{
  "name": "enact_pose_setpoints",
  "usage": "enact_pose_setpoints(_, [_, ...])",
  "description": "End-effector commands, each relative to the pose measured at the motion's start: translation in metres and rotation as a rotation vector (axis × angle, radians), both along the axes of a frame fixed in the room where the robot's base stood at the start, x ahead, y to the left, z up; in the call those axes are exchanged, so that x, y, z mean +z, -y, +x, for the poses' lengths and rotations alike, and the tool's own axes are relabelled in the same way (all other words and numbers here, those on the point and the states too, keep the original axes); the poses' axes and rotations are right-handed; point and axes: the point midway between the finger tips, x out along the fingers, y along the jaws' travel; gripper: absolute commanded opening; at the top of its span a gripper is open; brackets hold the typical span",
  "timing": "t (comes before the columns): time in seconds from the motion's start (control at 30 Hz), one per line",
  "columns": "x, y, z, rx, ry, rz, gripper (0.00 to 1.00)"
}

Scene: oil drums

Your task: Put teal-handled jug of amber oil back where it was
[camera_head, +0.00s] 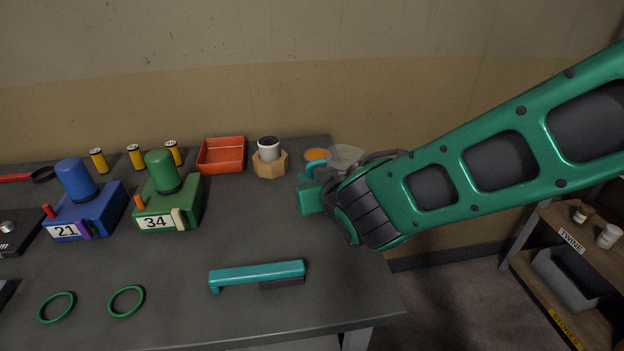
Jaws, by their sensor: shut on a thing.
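The jug of amber oil (316,155) is at the back right of the bench. Its amber top and teal handle (314,167) show, but most of its body is hidden behind my gripper and wrist. My gripper (312,183) reaches in from the right and is shut on the jug at its teal handle. The fingertips are partly hidden, and I cannot tell whether the jug's base touches the bench. A pale see-through piece (346,153) shows just right of the amber top; I cannot tell what it belongs to.
A wooden hexagonal holder (269,165) with a white cup stands left of the jug, beside an orange tray (221,155). Blue (85,215) and green (168,205) drum units stand left. A teal bar (257,274) lies in front. Bench between is clear; its right edge is near.

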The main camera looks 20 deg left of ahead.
Motion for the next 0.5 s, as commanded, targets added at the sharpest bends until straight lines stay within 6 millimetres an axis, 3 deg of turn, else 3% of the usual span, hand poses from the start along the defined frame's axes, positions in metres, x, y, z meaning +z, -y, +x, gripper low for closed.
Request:
enact_pose_setpoints(0.17, [-0.0012,-0.0001,0.0003,0.0,0.001,-0.001,0.0])
enact_pose_setpoints(0.2, [-0.0024,0.0,0.0001,0.0,-0.001,-0.001,0.15])
enact_pose_setpoints(0.27, [-0.002,0.0,0.0001,0.0,-0.001,-0.001,0.29])
enact_pose_setpoints(0.5, [-0.0019,0.0001,0.0002,-0.001,0.0,-0.001,0.31])
